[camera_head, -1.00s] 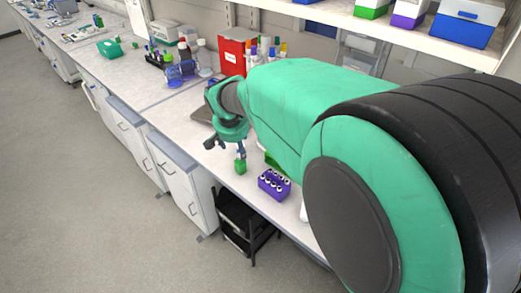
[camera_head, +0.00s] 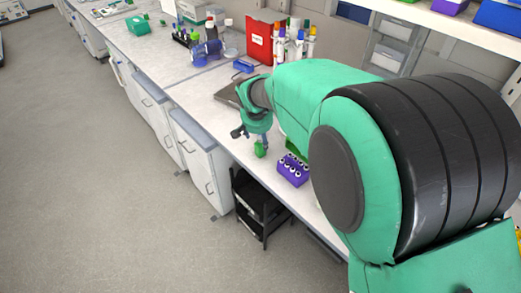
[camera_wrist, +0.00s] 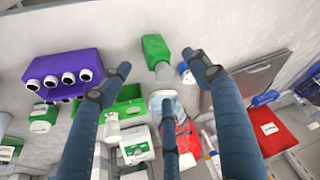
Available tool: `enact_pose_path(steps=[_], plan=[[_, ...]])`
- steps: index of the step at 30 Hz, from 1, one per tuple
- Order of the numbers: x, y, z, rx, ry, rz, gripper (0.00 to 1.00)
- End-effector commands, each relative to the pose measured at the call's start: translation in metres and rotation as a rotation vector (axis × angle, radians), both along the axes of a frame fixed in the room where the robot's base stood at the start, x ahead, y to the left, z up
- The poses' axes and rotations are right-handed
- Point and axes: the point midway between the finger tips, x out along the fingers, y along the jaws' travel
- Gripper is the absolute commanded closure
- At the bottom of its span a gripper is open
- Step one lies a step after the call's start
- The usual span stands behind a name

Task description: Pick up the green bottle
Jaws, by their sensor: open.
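A small green bottle (camera_head: 260,150) is on the white counter near its front edge, directly below my gripper (camera_head: 256,138) in the head view. In the wrist view the green bottle (camera_wrist: 157,50) lies just beyond the fingertips, near the middle of the gap between the two side fingers. My gripper (camera_wrist: 158,76) is open, with its fingers spread and nothing between them. I cannot tell whether any finger touches the bottle.
A purple rack (camera_head: 293,170) with white-capped vials stands close by on the right, with a green container (camera_head: 297,148) behind it. A red box (camera_head: 262,41) and marker-like tubes stand farther back. The counter's front edge is near the bottle.

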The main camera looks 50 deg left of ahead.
Motion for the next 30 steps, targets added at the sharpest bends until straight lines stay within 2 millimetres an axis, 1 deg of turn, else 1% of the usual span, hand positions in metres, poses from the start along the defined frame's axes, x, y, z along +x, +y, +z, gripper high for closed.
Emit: enact_pose_path(steps=[1,4,17,20,27,30], plan=[[0.002,0.001,-0.004,0.001,-0.001,0.0,0.38],[0.003,0.002,-0.008,0.001,-0.001,0.0,0.38],[0.004,0.003,-0.012,0.001,-0.001,0.0,0.38],[0.005,0.005,-0.019,0.0,0.0,0.0,0.38],[0.012,0.012,-0.045,-0.001,0.001,0.0,0.38],[0.015,0.015,-0.053,0.0,0.0,0.0,0.38]])
